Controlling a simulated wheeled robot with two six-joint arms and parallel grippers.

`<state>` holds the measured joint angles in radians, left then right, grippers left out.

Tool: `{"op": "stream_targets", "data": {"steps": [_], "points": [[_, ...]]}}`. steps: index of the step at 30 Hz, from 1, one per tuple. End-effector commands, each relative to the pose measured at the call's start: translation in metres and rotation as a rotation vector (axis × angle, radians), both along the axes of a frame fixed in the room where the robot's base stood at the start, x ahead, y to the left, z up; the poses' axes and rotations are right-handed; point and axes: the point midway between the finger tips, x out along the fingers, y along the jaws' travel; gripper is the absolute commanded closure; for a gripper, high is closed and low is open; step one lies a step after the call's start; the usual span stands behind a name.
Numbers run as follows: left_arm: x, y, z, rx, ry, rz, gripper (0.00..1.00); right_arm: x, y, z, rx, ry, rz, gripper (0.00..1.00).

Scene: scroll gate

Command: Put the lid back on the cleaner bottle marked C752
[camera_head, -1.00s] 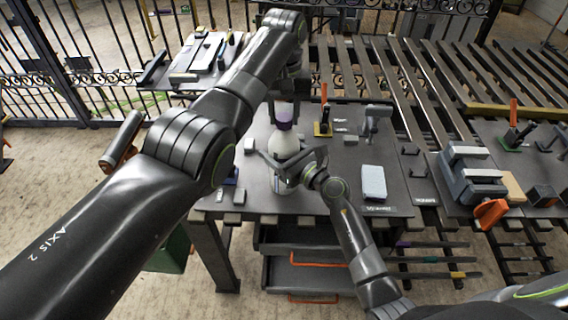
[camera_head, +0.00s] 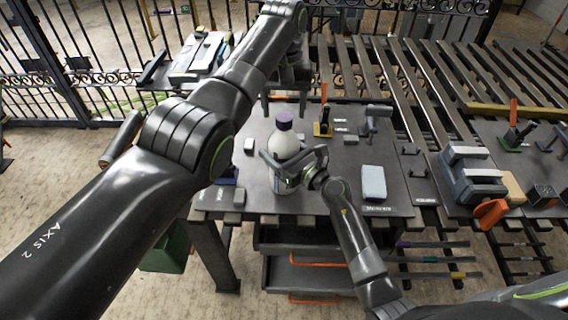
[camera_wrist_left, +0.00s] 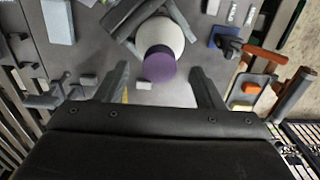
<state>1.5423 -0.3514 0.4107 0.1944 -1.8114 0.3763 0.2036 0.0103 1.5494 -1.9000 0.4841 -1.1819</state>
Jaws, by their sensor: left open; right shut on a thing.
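The white cleaner bottle (camera_head: 284,144) stands upright on the dark table, with its purple lid (camera_head: 284,120) on its top. The lid also shows in the left wrist view (camera_wrist_left: 159,65), over the white bottle shoulder (camera_wrist_left: 170,35). I cannot read a C752 marking. My right gripper (camera_head: 287,170) is shut around the bottle's body. My left gripper (camera_head: 288,105) is open and empty above and behind the lid, clear of it; in the left wrist view its fingers (camera_wrist_left: 160,82) are spread apart with the lid beyond them.
A pale blue block (camera_head: 374,183) lies right of the bottle. An orange-handled tool (camera_head: 323,122) and a grey clamp-like tool (camera_head: 373,120) stand behind to the right. A small white block (camera_head: 249,145) lies left. Slatted racks fill the right side.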

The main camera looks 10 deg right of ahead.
Motion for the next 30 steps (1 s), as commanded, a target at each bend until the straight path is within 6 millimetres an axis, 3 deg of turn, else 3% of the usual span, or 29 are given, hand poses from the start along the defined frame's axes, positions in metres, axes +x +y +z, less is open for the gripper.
{"op": "stream_targets", "data": {"steps": [3, 9, 21, 22, 27, 30], "points": [[0.001, 0.000, 0.025, 0.001, -0.004, 0.001, 0.38, 0.000, 0.000, 0.000, 0.000, 0.001, 0.000, 0.93], [0.000, 0.000, 0.048, 0.001, 0.000, 0.000, 0.38, 0.000, 0.000, 0.000, 0.001, 0.000, 0.000, 0.93], [0.000, 0.000, 0.055, 0.000, 0.001, 0.000, 0.38, 0.000, 0.000, 0.000, 0.001, 0.000, 0.000, 0.93], [0.000, 0.000, 0.055, 0.000, 0.001, 0.000, 0.38, 0.000, 0.000, 0.000, 0.001, 0.000, 0.000, 0.25], [0.000, 0.000, 0.054, 0.000, 0.001, 0.000, 0.38, 0.000, 0.000, 0.000, 0.000, 0.000, 0.000, 0.04], [0.000, 0.000, 0.054, 0.000, 0.001, 0.000, 0.38, 0.000, 0.000, 0.000, 0.000, 0.000, 0.000, 0.04]]}}
